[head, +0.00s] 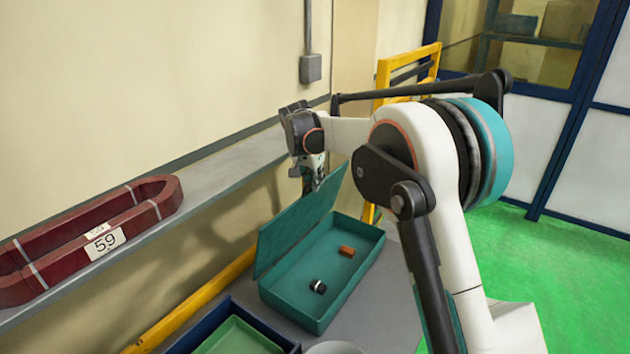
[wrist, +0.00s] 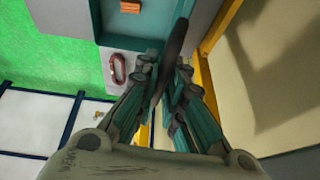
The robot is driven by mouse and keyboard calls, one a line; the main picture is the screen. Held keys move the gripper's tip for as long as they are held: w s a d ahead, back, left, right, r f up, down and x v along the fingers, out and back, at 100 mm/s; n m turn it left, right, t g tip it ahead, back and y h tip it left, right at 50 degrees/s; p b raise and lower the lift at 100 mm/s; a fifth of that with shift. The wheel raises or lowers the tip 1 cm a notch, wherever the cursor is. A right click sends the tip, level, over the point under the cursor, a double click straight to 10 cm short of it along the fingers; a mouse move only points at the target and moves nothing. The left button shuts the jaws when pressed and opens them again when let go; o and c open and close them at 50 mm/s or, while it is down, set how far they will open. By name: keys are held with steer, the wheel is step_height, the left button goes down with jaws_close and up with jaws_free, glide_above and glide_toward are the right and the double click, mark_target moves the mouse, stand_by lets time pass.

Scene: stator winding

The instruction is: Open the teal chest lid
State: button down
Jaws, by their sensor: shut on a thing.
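The teal chest (head: 334,309) stands on the grey bench with its lid (head: 290,232) raised steeply along its left side, so the inside shows. My gripper (head: 314,182) is at the lid's upper edge, near its far corner. In the wrist view my gripper (wrist: 168,95) has its fingers closed about the lid's dark edge (wrist: 176,45). The exact contact is partly hidden by the fingers. Inside the chest lie an orange block (head: 347,251) and a small black and white cylinder (head: 318,286). The orange block also shows in the wrist view (wrist: 130,6).
A dark red coil (head: 165,197) marked 59 lies on the wall ledge at left. A navy tray (head: 290,346) with a green insert is in front of the chest. A yellow frame (head: 437,52) stands behind. A small red ring (wrist: 118,70) lies beyond the chest. Green floor is clear at right.

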steer(key=c, duration=1.7)
jaws_free()
steer(key=shift+a+f, duration=0.1)
steer(key=shift+o, duration=0.2)
steer(key=v, duration=1.2)
